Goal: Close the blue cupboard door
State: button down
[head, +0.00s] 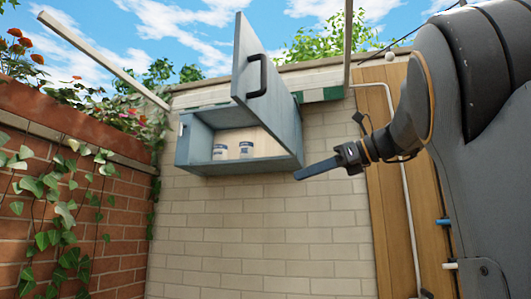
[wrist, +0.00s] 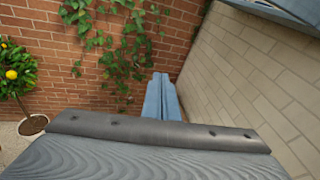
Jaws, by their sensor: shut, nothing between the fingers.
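The blue cupboard (head: 182,150) hangs on the pale brick wall in the head view. Its blue door (head: 246,62), with a dark handle (head: 257,75), stands open and raised above the front opening. The shut fingers also show in the wrist view (wrist: 161,76). A blue-grey edge (wrist: 285,12) at that view's top right seems to be the cupboard's underside.
A red brick wall with ivy (head: 50,190) stands at the left, topped by a flower planter (head: 60,110). Wooden boards (head: 385,220) and a pale pipe (head: 408,215) are at the right. A potted lemon tree (wrist: 18,75) stands on the floor. The wall below the cupboard is clear.

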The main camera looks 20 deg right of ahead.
jog(key=s+r+y, duration=0.2)
jog(key=s+r, duration=0.5)
jog(key=r, duration=0.5)
jog(key=y, duration=0.2)
send_near(253, 105)
jog(key=p+x, duration=0.2)
jog(key=x, duration=0.4)
jog(key=shift+a+f+p, duration=0.1)
jog(key=shift+a+p, duration=0.15)
jog(key=shift+p, duration=0.1)
jog(key=shift+a, duration=0.1)
